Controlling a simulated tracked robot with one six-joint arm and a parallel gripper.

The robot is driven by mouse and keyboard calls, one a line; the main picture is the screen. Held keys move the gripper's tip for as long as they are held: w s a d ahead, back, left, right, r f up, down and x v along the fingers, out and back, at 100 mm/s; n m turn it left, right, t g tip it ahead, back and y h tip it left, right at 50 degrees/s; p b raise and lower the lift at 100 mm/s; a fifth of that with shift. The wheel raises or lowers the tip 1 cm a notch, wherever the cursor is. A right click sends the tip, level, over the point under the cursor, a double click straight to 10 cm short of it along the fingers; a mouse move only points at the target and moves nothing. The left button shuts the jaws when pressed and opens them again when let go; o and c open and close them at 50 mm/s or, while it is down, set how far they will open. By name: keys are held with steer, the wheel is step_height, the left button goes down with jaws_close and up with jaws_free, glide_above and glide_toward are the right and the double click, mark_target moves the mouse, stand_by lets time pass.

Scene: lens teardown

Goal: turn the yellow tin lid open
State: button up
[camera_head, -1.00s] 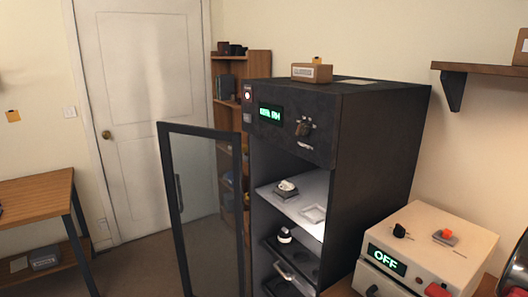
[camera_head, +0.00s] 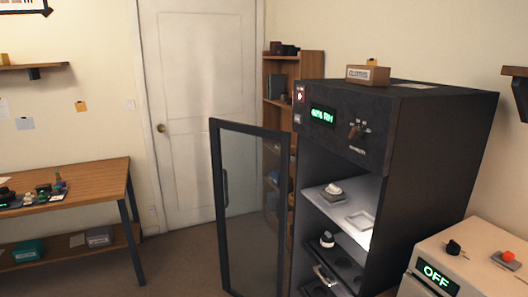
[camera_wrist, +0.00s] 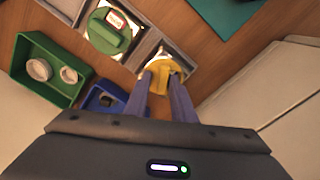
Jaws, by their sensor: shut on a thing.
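The yellow tin lid (camera_wrist: 160,76) shows in the wrist view, in a pale square holder on a wooden surface. My gripper (camera_wrist: 162,79) reaches up the picture to it and is shut on it, one finger on each side. The fingers cover part of the lid, and the tin beneath is mostly hidden. In the head view neither my gripper nor the lid is visible.
Beside the lid are a green lid (camera_wrist: 106,30) in another holder, a green tray (camera_wrist: 35,92) with white round parts and a blue bin (camera_wrist: 103,98). The head view shows a black cabinet (camera_head: 440,160) with its glass door (camera_head: 250,215) open.

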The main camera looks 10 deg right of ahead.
steer(key=shift+w+a+f, duration=0.15)
steer(key=shift+a+f, duration=0.05)
steer(key=shift+f, duration=0.35)
steer(key=shift+w+a+f, duration=0.1)
steer(key=shift+a+f, duration=0.1)
steer(key=shift+f, duration=0.35)
steer(key=n, duration=0.6)
steer(key=shift+n, duration=0.3)
steer(key=shift+s+n, duration=0.15)
steer(key=shift+n, duration=2.55)
steer(key=o, duration=0.5)
steer(key=shift+s+r, duration=0.1)
steer(key=shift+r, duration=0.2)
steer(key=shift+d+r, duration=0.2)
steer(key=shift+r, duration=3.75)
